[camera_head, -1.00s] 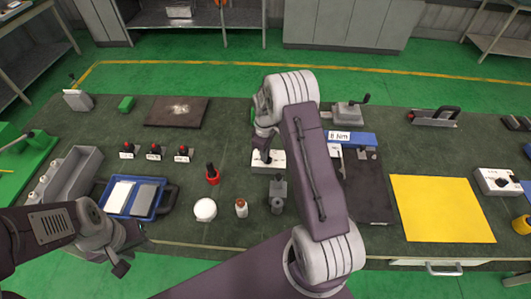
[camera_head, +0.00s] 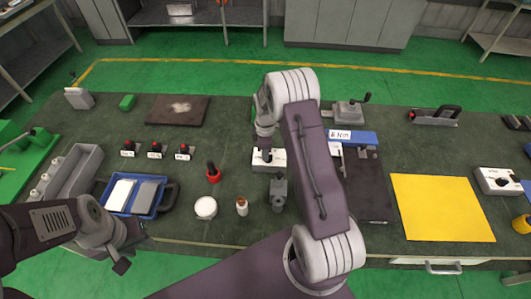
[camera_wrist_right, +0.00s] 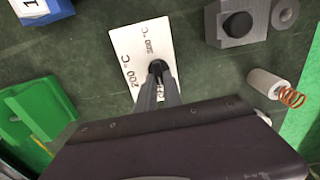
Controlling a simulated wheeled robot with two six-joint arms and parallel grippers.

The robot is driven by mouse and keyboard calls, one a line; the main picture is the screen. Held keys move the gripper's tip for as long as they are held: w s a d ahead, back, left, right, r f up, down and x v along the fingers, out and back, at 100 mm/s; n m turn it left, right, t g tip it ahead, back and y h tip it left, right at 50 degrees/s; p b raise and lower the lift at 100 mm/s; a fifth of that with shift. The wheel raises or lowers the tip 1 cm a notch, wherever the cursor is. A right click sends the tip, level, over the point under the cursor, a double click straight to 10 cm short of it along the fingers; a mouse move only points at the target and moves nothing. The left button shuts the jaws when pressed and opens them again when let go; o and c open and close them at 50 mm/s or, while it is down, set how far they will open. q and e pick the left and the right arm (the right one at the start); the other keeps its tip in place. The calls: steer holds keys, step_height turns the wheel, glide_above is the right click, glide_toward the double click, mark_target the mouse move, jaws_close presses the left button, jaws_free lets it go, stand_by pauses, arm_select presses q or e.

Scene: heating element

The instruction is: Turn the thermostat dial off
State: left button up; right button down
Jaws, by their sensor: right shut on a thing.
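The thermostat is a white box (camera_head: 277,163) with a black dial, near the middle of the table. In the right wrist view its white face (camera_wrist_right: 143,48) shows "200 °C" markings, and the black dial (camera_wrist_right: 156,66) is at its lower part, partly hidden by my fingers. My right gripper (camera_head: 266,146) comes down over the box from above. In the right wrist view its fingers (camera_wrist_right: 160,84) are shut on the dial. My left gripper (camera_head: 123,261) hangs low at the front left edge of the table, away from the thermostat; its opening is unclear.
A blue tray (camera_head: 149,212) is at left. A yellow mat (camera_head: 442,208) and another white dial box (camera_head: 494,182) are at right.

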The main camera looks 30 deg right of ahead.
steer(key=shift+w+d+r, duration=0.1)
steer(key=shift+w+r, duration=0.1)
steer(key=shift+w, duration=0.05)
steer(key=c, duration=1.6)
jaws_free()
steer(key=shift+c, duration=0.2)
steer(key=shift+o, duration=0.8)
steer(key=shift+s, duration=0.15)
step_height(320, 180, up, 9)
steer(key=b, duration=0.1)
